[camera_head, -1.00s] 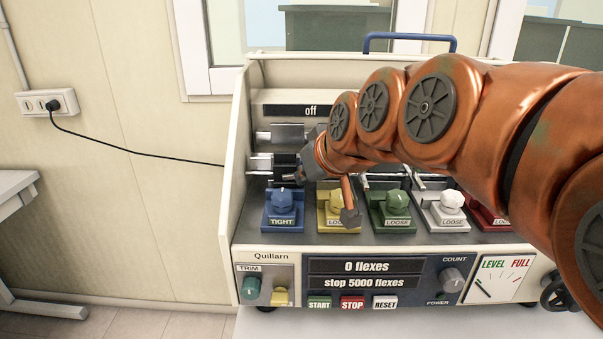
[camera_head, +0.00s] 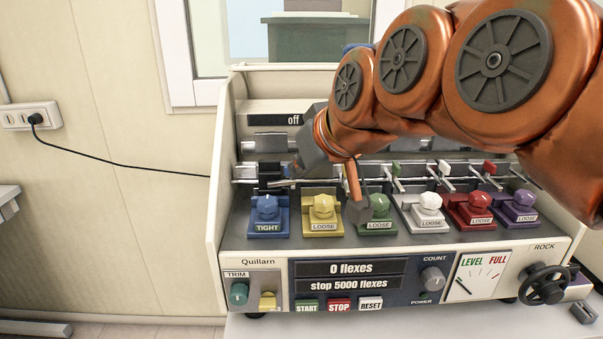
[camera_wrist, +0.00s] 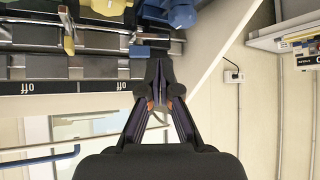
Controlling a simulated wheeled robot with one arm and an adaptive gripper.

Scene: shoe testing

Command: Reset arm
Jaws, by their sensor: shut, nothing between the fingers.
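My arm reaches in from the right over the front of a cream shoe-flexing machine (camera_head: 219,165). My gripper (camera_head: 285,183) is at its left part, above and behind the blue clamp (camera_head: 267,212), which is labelled TIGHT. In the wrist view, which looks upside down, the gripper's fingers (camera_wrist: 157,68) are together and hold nothing. They appear close to the machine's metal rail, but I cannot tell if they touch it. The yellow clamp (camera_head: 323,211) and green clamp (camera_head: 379,223) are labelled LOOSE; part of the green one is hidden by my arm.
White (camera_head: 429,208), red (camera_head: 480,208) and purple (camera_head: 524,207) clamps continue to the right. The front panel reads 0 flexes (camera_head: 350,268). A black handwheel (camera_head: 545,284) sticks out at the right. A wall socket (camera_head: 31,116) with a black cable is at the left.

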